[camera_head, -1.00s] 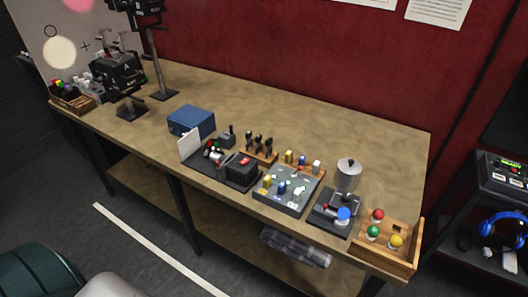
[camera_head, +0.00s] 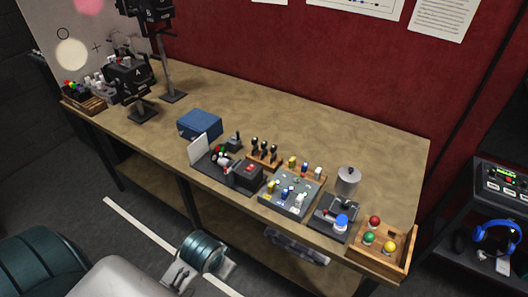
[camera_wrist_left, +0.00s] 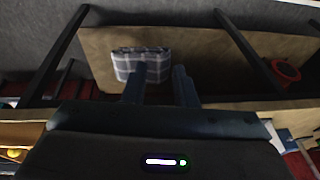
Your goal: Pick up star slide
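I cannot make out a star mark on any object, so I cannot tell which piece is the star slide. Small pieces with coloured tops stand in a wooden tray (camera_head: 84,106) at the table's far left, too small to read. Black stand-mounted device A (camera_head: 128,80) and taller device B (camera_head: 150,10) stand near it. In the left wrist view my left gripper (camera_wrist_left: 160,75) has its fingers apart with nothing between them. It points toward the under-table shelf. In the head view part of my left arm shows at the bottom, but its fingers are not clear. My right gripper is not in view.
Plaid cloth (camera_wrist_left: 143,64) lies on the lower shelf.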

